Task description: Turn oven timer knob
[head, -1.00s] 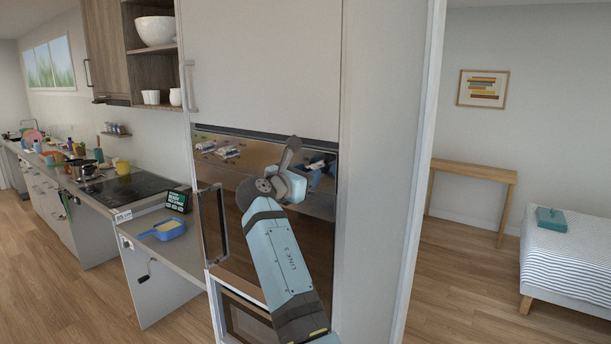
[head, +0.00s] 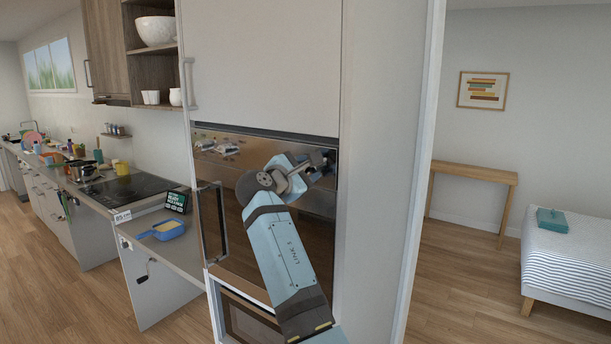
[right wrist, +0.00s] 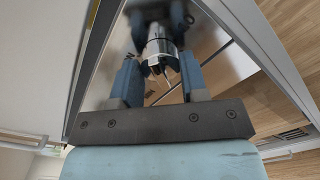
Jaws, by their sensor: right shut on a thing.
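The oven (head: 270,210) is built into the tall white cabinet, with a shiny dark front and a control panel along its top. My right gripper (head: 326,162) is at the right end of that panel. In the right wrist view, my right gripper (right wrist: 160,62) is shut on the silver timer knob (right wrist: 160,48), with one finger on each side of it. In the head view the knob is mostly hidden by the gripper, so its angle cannot be read. My left gripper is not in view.
The oven's long vertical handle (head: 213,222) stands out at the left. A hob (head: 128,188) lies beyond. Open floor is at the right, before a bed (head: 570,255).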

